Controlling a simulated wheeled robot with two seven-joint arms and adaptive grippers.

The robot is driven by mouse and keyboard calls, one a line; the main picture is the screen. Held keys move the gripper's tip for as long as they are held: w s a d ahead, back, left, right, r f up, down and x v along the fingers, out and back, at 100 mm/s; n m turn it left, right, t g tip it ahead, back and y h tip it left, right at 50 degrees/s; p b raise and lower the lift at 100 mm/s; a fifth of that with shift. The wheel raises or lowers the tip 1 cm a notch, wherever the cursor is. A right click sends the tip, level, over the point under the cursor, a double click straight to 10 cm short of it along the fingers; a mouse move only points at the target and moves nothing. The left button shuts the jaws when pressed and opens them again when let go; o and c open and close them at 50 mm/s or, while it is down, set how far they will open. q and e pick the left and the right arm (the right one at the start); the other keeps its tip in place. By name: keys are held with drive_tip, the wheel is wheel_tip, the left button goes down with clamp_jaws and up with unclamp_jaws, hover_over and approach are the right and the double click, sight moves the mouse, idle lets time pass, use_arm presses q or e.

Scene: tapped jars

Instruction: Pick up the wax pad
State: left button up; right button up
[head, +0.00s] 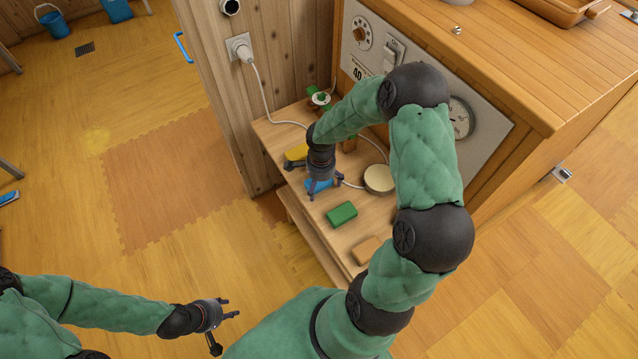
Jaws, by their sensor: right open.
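Several small pads lie on a low wooden shelf (263,128): a yellow one with a dark part (297,152), a blue one (316,185), a green one (342,215) and a tan one (367,250). A round cream disc (379,179) is there too. I cannot tell by looks which one is the wax pad. My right gripper (324,189) is open and points down at the blue pad, partly hiding it; contact is unclear. My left gripper (229,325) is open and empty, over the floor at the lower left, away from the shelf.
A wooden cabinet with a control panel (365,45) and gauge stands behind the shelf. A white cord (262,95) runs from a wall socket (240,46) down to the shelf. A small green item (319,97) stands at its far end. Open floor (170,180) lies to the left.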

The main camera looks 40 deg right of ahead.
drive_tip(key=c, duration=1.3)
drive_tip(key=shift+o, duration=0.2)
drive_tip(key=shift+r, duration=0.1)
drive_tip(key=shift+r+p, duration=0.3)
drive_tip(key=shift+r, duration=0.3)
drive_tip(key=shift+w+r+p, duration=0.2)
drive_tip(key=shift+r+p, duration=0.35)
drive_tip(key=shift+r, duration=0.7)
drive_tip(key=w+a+r+p, duration=0.3)
drive_tip(key=w+r, duration=0.6)
drive_tip(key=w, duration=0.4)
drive_tip(key=shift+a, duration=0.35)
drive_tip(key=shift+r, duration=0.1)
